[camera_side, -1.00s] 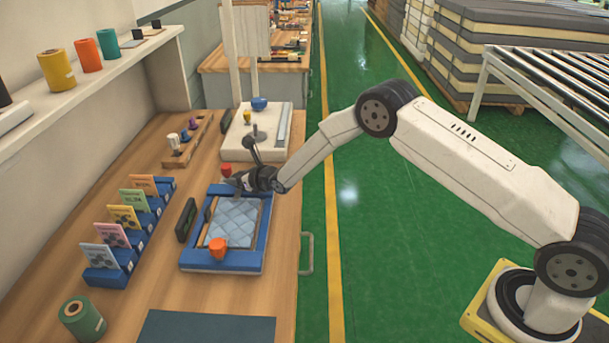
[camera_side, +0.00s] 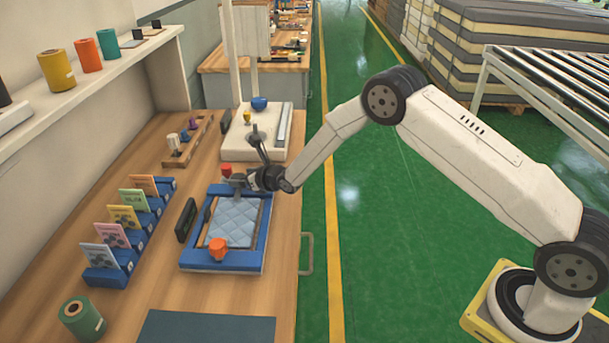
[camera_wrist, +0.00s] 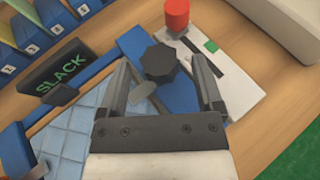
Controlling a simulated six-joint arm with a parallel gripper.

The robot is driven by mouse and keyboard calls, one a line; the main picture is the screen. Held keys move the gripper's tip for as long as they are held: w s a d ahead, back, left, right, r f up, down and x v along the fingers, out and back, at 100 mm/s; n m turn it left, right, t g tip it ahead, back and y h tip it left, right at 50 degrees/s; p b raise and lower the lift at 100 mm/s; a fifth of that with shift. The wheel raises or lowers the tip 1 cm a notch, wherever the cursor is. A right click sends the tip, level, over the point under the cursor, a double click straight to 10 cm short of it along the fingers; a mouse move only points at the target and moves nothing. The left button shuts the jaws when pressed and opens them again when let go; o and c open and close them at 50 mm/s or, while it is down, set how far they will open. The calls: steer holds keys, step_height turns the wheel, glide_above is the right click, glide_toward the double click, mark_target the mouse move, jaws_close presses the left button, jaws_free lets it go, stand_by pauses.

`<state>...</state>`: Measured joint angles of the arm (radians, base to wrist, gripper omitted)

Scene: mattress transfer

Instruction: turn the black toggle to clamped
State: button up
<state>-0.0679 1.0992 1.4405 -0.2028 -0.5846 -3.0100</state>
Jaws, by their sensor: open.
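The black toggle (camera_wrist: 160,63) is a dark faceted knob at the far edge of the blue frame (camera_wrist: 130,42), with a small grey tab on its near side. My gripper (camera_wrist: 161,75) is open, with one finger on each side of the toggle. I cannot tell whether either finger touches it. In the side view my gripper (camera_side: 239,181) is low over the frame's far end and hides the toggle. A light blue quilted panel (camera_side: 233,222) lies in the frame. A black sign (camera_wrist: 64,69) beside the frame reads "SLACK".
A red knob (camera_wrist: 176,14) stands on a white plate with a green mark (camera_wrist: 211,46), just beyond the toggle. An orange knob (camera_side: 218,247) sits at the frame's near end. A blue card rack (camera_side: 120,262) is to the left.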

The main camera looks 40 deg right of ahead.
step_height(320, 180, up, 7)
steer(key=shift+s, duration=0.25)
steer(key=shift+r, duration=0.15)
stand_by(0.4)
steer(key=s+d+n+g+h, duration=0.1)
steer(key=s+d+n+g, duration=0.1)
steer(key=s+n, duration=0.9)
steer(key=s+d+r+n+g, duration=0.1)
steer(key=s+n+g, duration=0.4)
steer(key=s+n, duration=0.6)
steer(key=s+d+n+g+h, duration=0.1)
steer(key=s+d+n+g, duration=0.2)
steer(key=s+n, duration=0.9)
steer(key=shift+s+d+r+g+h, duration=0.3)
steer(key=shift+s+g, duration=0.1)
steer(key=shift+s, duration=1.95)
